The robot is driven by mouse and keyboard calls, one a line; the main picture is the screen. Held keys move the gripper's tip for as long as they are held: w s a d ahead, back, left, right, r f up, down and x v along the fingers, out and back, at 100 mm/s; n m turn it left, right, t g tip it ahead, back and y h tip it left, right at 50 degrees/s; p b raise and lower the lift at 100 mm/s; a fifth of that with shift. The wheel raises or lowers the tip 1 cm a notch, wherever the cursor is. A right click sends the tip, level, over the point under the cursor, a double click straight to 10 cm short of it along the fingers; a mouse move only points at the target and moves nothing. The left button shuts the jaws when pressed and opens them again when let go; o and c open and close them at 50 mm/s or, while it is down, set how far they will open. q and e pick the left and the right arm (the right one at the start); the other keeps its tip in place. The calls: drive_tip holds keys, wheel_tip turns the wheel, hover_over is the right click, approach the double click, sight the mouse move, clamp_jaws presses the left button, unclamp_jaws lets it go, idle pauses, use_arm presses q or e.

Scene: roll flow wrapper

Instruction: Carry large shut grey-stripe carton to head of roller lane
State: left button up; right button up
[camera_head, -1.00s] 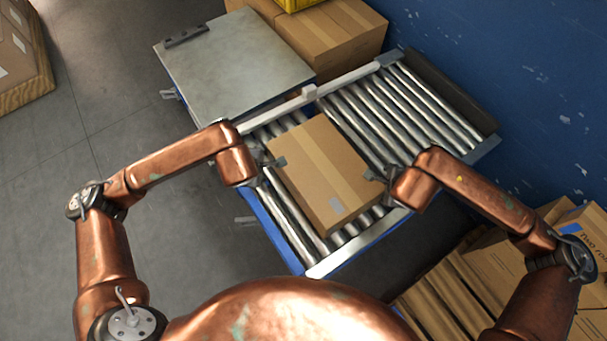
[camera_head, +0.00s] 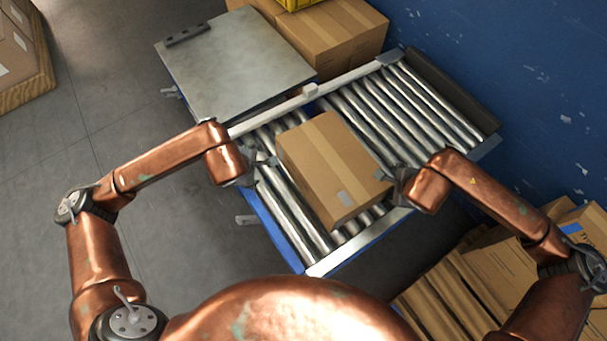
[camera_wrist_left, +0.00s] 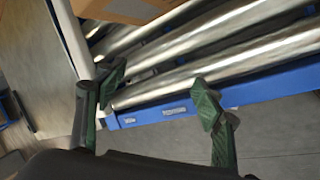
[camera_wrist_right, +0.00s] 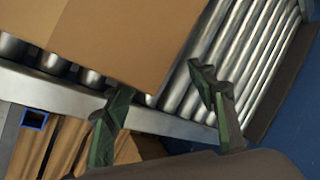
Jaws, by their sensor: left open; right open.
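The large shut carton (camera_head: 329,163) is brown with a paler tape stripe along its top and a small pale label near its front end. It rests on the metal rollers of the roller lane (camera_head: 366,115). My left gripper (camera_head: 256,168) is open to the left of the carton, apart from it; the left wrist view shows its spread fingers (camera_wrist_left: 160,95) over the rollers' blue side rail. My right gripper (camera_head: 388,175) is open at the carton's right side; in the right wrist view its fingers (camera_wrist_right: 160,85) are apart, one near the carton's edge (camera_wrist_right: 140,45). I cannot tell whether it touches.
A flat metal table (camera_head: 235,62) adjoins the lane's far left. A pale bar (camera_head: 290,103) crosses above the rollers. Other cartons (camera_head: 335,40) stand behind, and more lie on a pallet (camera_head: 445,295) at lower right. A blue wall (camera_head: 510,75) borders the right.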

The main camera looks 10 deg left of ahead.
drive_tip(key=shift+o, duration=1.1)
drive_tip(key=shift+s+r, duration=0.2)
drive_tip(key=shift+r, duration=0.3)
use_arm(q)
drive_tip(key=v, duration=1.2)
use_arm(e)
drive_tip(key=v, duration=1.1)
drive_tip(key=shift+f, duration=0.1)
